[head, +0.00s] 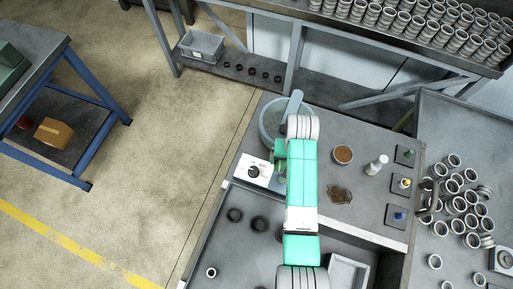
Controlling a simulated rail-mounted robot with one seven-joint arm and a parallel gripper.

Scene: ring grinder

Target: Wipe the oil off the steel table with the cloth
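The steel table (376,212) is a grey worktop in the middle of the head view. A dark brown, glossy oil patch (340,195) lies on it, just right of my green and white arm. I cannot make out a cloth; my arm covers part of the table. The end of my arm is over the left part of the table, left of and apart from the oil. My gripper's fingers are not clearly visible there, so I cannot see whether they are open or hold anything.
A brown-filled round dish (343,154), a white bottle (376,165) and several dark square pads (405,155) stand near the oil. A white control box (257,172) and a round grey machine part (270,121) are at left. Loose rings (470,200) lie at right.

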